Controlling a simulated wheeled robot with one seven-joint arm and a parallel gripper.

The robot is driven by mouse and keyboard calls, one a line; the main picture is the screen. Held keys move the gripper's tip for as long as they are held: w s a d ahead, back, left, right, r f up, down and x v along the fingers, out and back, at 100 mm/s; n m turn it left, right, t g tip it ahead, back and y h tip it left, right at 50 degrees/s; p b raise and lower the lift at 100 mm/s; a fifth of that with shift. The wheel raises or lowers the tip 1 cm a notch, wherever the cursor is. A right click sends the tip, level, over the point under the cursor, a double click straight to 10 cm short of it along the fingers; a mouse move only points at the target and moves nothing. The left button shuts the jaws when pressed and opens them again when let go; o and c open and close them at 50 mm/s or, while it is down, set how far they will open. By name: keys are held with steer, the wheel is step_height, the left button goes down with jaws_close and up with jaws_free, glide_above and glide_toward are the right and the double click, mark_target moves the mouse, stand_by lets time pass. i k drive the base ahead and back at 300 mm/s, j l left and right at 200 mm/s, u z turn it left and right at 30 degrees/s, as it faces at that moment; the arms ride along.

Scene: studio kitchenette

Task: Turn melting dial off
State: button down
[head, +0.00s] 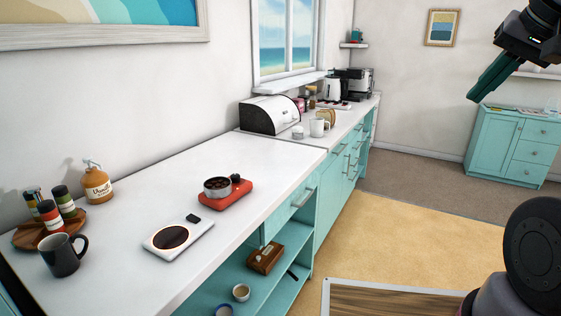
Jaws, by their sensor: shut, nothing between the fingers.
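A red melting unit (232,193) sits on the white counter, left of the picture's middle. A round metal pot (217,187) with dark pieces in it rests on the unit. A small dark knob (235,178), which looks like the dial, stands on the unit just right of the pot. Its setting is too small to read. My gripper (474,96) is at the upper right, raised in the air. Its teal fingers are together and hold nothing. It is well apart from the red unit.
A white device with a dark round plate (171,237) lies on the counter before the unit. A dark mug (62,254), a spice tray (28,234) and a vanilla bottle (96,184) stand at left. A bread box (270,114) is farther back. Open floor (390,235) lies right of the counter.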

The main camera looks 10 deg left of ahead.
mark_target(235, 178)
steer(key=u, duration=1.25)
